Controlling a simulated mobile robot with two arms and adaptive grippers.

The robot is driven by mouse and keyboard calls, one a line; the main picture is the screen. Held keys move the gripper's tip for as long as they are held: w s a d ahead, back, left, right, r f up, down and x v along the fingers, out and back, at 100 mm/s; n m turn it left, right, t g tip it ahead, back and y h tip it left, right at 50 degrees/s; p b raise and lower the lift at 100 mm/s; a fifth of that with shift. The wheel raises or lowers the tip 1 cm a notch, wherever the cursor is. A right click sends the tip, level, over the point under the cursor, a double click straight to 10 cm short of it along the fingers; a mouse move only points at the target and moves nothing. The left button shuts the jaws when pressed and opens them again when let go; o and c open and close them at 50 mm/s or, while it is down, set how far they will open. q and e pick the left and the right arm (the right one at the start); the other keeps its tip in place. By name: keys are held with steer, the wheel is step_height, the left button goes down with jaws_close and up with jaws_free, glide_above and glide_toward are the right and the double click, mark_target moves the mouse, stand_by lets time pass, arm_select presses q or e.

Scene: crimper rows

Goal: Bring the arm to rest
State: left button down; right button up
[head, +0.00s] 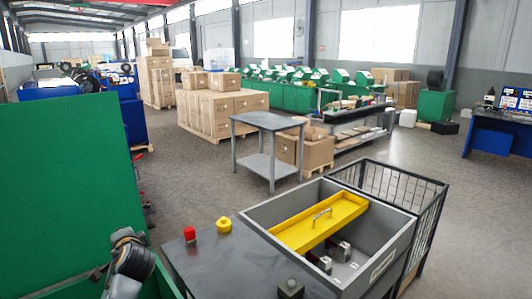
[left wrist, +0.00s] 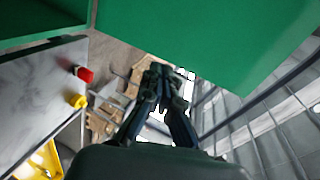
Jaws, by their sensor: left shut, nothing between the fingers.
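My left gripper (left wrist: 160,75) shows in the left wrist view with its dark fingers together and nothing between them. It is in the air beside a green panel. In the head view, part of my left arm (head: 132,262) shows at the lower left, in front of the green machine (head: 70,170); I cannot make out the fingertips there. My right arm and gripper are in neither view.
A dark table (head: 215,262) bears a red button (head: 190,234) and a yellow knob (head: 224,225). Next to it, a grey bin (head: 385,262) holds a yellow tray (head: 300,236) and dark metal parts. Open floor lies beyond.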

arm_select(q)
steer(key=s+d+f+n+g+h, duration=0.2)
steer(key=s+d+f, duration=0.3)
steer(key=s+f, duration=0.4)
steer(key=s+d+f+n+g+h, duration=0.1)
steer(key=s+d+f+g+h, duration=0.15)
steer(key=s+d+f, duration=0.5)
steer(key=s+d+f+n+g+h, duration=0.1)
steer(key=s+d+f+h, duration=0.1)
steer(key=s, duration=0.7)
steer(key=s+d+f+n+g+h, duration=0.1)
steer(key=s+d+n, duration=0.1)
steer(key=s, duration=0.7)
steer(key=s+d+f+n+g+h, duration=0.1)
steer(key=s+d+f+g+h, duration=0.15)
steer(key=s, duration=0.65)
step_height(320, 180, down, 27)
steer(key=s+y, duration=0.1)
steer(key=s, duration=0.1)
steer(key=s+a+f+g+b, duration=0.1)
steer(key=s+a+f, duration=0.2)
steer(key=s+f, duration=1.3)
steer(key=shift+f+g, duration=0.2)
steer(key=shift+g, duration=0.1)
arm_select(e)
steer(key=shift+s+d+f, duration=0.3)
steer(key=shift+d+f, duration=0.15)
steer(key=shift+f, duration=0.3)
